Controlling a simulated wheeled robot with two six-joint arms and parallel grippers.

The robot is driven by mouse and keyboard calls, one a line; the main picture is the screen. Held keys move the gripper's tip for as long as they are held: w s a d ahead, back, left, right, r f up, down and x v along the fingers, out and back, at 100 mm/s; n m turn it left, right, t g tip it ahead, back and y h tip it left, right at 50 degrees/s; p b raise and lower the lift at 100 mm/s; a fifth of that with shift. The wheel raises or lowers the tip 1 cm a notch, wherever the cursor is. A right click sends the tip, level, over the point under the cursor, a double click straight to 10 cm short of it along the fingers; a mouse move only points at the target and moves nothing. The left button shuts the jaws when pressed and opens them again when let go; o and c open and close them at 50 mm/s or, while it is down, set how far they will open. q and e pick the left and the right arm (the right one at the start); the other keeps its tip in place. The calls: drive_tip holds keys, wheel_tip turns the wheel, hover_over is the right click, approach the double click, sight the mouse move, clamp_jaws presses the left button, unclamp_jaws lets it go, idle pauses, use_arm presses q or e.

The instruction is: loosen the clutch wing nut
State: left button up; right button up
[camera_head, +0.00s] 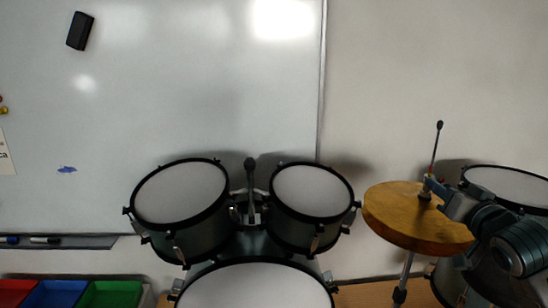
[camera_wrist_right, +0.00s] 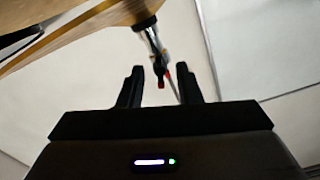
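The hi-hat cymbal (camera_head: 415,215) sits on its stand at the right of the head view, with a thin rod (camera_head: 437,145) rising above it. The clutch (camera_head: 427,192) is low on the rod, just above the cymbal, and is partly hidden by my right gripper (camera_head: 432,185), which comes in from the right. In the right wrist view the picture is turned over. I cannot make out the wing nut's shape or any contact. My left gripper is out of view.
Two rack toms (camera_head: 180,192) (camera_head: 311,190) and a larger drum (camera_head: 255,290) stand left of the hi-hat. Another drum (camera_head: 510,185) is close behind my right arm. Coloured bins (camera_head: 60,293) lie at lower left.

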idle(0.5)
drive_tip(key=s+b, duration=0.2)
drive_tip(key=s, duration=0.3)
drive_tip(key=shift+d+f+b, duration=0.15)
drive_tip(key=shift+d+b, duration=0.1)
drive_tip(key=shift+b, duration=0.15)
drive_tip(key=shift+s, duration=0.5)
